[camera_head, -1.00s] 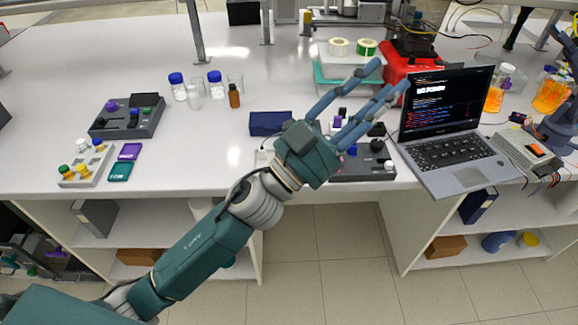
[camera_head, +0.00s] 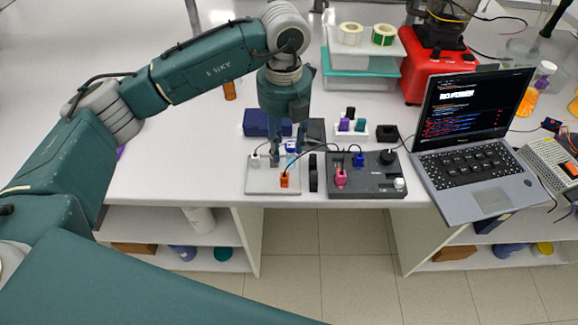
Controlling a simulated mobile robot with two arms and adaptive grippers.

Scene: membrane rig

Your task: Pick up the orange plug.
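The orange plug (camera_head: 284,181) stands at the front of a light grey board (camera_head: 262,186) near the table's front edge. A dark cable runs from it up toward the right. My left gripper (camera_head: 287,156) points down over the back of the board, just behind the plug. Its fingers look apart, and I see no hold on the orange plug. A blue-and-white piece (camera_head: 292,148) shows by the fingers; the fingers partly hide that area. My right gripper is not in view.
A dark panel (camera_head: 378,188) with blue (camera_head: 359,159) and pink (camera_head: 340,178) plugs stands right of the board. A laptop (camera_head: 467,168) is further right. A navy box (camera_head: 257,122) and small coloured blocks lie behind. The table left of the board looks clear.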

